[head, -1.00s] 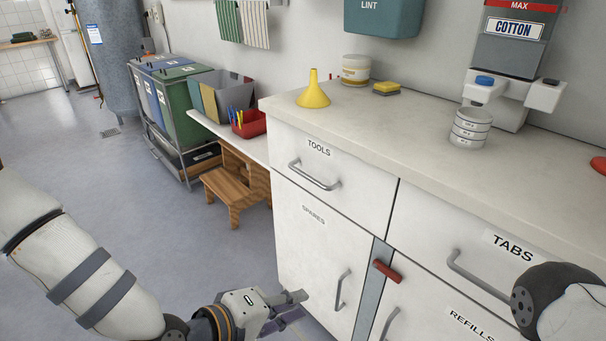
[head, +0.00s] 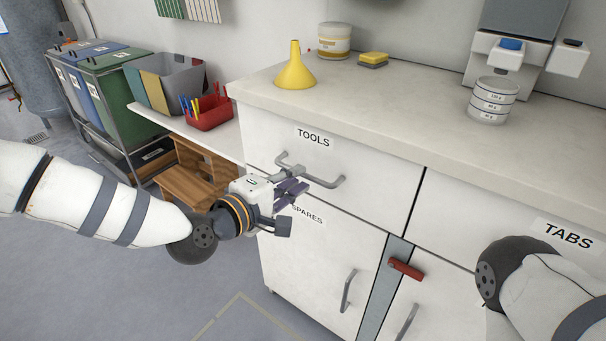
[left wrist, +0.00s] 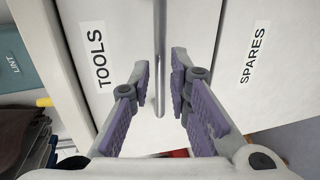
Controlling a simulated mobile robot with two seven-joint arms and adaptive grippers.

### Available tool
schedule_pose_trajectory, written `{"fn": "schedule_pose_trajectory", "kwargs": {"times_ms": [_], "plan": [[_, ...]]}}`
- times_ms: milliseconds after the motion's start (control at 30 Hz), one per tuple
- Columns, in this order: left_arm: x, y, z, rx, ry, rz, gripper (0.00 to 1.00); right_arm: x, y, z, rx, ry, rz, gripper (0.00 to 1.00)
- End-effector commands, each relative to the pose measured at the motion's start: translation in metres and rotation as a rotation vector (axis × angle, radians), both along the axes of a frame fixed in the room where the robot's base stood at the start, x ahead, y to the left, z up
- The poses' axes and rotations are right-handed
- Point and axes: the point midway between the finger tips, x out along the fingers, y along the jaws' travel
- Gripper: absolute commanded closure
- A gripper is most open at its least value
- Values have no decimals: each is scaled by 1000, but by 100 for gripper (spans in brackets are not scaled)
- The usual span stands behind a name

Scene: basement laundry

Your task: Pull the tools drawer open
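The tools drawer (head: 382,185) is the white upper-left front of the cabinet, labelled TOOLS, and looks shut. Its grey bar handle (head: 326,184) is partly covered by my gripper in the head view. My left gripper (head: 288,195) is open at the left part of this handle. In the left wrist view, the drawer front (left wrist: 125,25) and its handle (left wrist: 160,45) show ahead. The bar lies between the two spread purple-padded fingers (left wrist: 160,80), with a gap on both sides. My right gripper is out of view; only part of my right arm shows.
The SPARES door (head: 310,265) is just below, with its own handle (head: 347,290). A yellow funnel (head: 295,72) stands on the countertop (head: 400,105) above. A wooden step stool (head: 195,180) and bins (head: 105,80) stand left. Open floor lies in front.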

Motion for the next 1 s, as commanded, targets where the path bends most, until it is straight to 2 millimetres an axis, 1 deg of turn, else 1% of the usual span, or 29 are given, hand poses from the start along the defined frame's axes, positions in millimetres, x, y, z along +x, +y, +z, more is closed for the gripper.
{"fn": "schedule_pose_trajectory", "kwargs": {"times_ms": [33, 100, 267, 500, 567, 600, 867, 1000], "plan": [[8, -7, -4, 0, 0, -1, 83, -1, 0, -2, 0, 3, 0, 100], [17, -13, -6, 1, 1, 0, 83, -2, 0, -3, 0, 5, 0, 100], [28, -20, -8, 0, 1, 0, 83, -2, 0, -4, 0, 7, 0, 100], [28, -21, -7, 0, 1, 0, 83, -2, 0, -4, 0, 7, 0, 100], [28, -21, -7, 0, 1, 0, 96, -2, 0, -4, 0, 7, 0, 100], [28, -21, -7, 0, 1, 0, 100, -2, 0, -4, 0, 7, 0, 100], [28, -20, -7, -1, 1, 0, 100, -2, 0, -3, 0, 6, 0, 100], [22, -16, -6, -1, 0, 1, 100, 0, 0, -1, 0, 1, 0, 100]]}}
